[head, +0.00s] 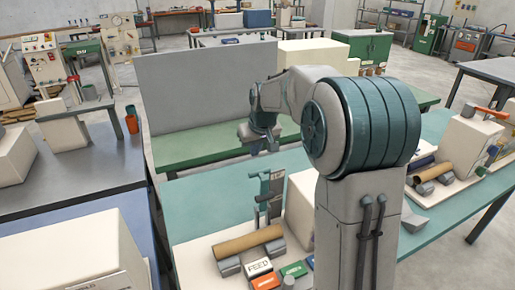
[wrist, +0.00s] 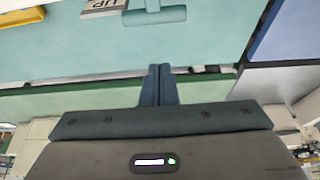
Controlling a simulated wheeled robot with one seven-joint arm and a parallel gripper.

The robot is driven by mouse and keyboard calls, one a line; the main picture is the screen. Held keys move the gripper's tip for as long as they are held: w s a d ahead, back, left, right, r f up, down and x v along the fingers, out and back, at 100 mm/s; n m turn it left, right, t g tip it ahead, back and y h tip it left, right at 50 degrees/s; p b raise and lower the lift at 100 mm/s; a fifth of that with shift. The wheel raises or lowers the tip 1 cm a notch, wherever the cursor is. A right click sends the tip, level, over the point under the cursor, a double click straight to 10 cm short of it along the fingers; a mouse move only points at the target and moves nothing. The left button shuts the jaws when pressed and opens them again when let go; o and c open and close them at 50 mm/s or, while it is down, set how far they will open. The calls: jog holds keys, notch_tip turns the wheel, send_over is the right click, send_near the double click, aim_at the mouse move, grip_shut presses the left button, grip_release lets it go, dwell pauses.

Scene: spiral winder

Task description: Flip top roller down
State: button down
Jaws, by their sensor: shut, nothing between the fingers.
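The spiral winder stands on the teal table in the head view. A brown cardboard tube (head: 248,240) lies on its grey rollers (head: 230,266). Behind the tube, an upright grey-green arm with a crossbar (head: 270,190) stands raised; I take it for the top roller's arm, but its roller is not clear. My gripper (head: 268,148) is above and behind this arm, apart from it. In the wrist view my gripper (wrist: 159,70) is shut and empty. A pale blue-grey bar (wrist: 153,15) and a plate lettered UP (wrist: 103,6) show at the top edge there.
A FEED button (head: 259,267), an orange button (head: 265,282) and a green button (head: 293,269) sit at the winder's front. A cream housing (head: 300,205) stands right of the raised arm, partly hidden by my arm. A grey panel (head: 205,85) rises behind. The teal tabletop (head: 205,205) is clear at left.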

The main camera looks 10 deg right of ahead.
aim_at(262, 192)
jog(key=d+p+x, duration=0.1)
jog(key=p+x, duration=0.1)
jog(key=x, duration=0.5)
jog(key=s, duration=0.2)
jog(key=s+r+p, duration=0.1)
jog(key=shift+s+a, duration=0.15)
jog(key=shift+s, duration=0.2)
jog(key=shift+s+b, duration=0.15)
jog(key=shift+b, duration=0.45)
